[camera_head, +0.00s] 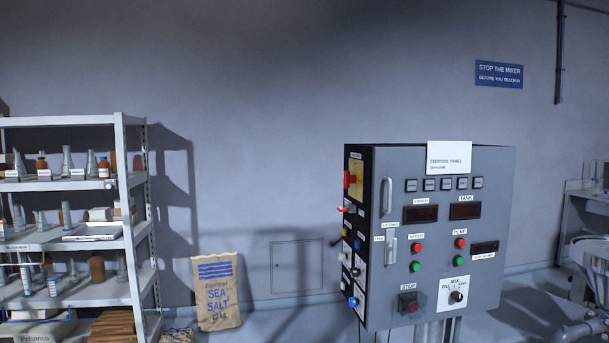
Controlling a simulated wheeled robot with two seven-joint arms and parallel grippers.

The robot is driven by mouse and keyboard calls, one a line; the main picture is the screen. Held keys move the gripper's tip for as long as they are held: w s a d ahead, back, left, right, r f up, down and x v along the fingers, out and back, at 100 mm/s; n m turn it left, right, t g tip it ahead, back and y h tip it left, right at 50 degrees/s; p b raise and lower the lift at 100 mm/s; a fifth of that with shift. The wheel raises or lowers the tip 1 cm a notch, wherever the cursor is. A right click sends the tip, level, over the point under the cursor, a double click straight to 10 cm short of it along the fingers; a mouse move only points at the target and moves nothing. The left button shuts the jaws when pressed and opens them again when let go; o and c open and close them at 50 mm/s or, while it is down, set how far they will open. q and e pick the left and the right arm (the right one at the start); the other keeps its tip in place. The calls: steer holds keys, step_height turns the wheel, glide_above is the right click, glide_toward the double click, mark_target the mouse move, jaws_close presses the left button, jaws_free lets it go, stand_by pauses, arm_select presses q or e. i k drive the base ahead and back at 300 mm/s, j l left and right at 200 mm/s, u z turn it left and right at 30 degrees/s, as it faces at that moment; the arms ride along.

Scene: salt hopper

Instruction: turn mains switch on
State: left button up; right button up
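The control panel (440,235) is a grey cabinet on a post, right of centre. On its dark left side, near the top, is a red switch handle (347,179) on a yellow plate (356,172), which looks like the mains switch. The small label above it is too small to read, and I cannot tell its position for sure. Below it on that side are a small red lever (346,209), a yellow knob and blue knobs. Neither of my grippers shows in the head view.
A white shelf rack (80,246) with bottles and flasks stands at the left. A sea salt sack (216,291) leans on the wall. Metal equipment (592,262) stands at the right edge. The floor between sack and panel looks clear.

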mark_target(348, 178)
steer(key=i+j+u, duration=0.3)
steer(key=i, duration=0.55)
steer(key=i+j+u, duration=0.1)
steer(key=i+u, duration=0.25)
steer(key=i, duration=0.45)
steer(key=i+z, duration=0.4)
steer(key=i+j+z, duration=0.2)
steer(key=z, duration=0.2)
steer(key=i+j+z, duration=0.4)
steer(key=l, duration=0.1)
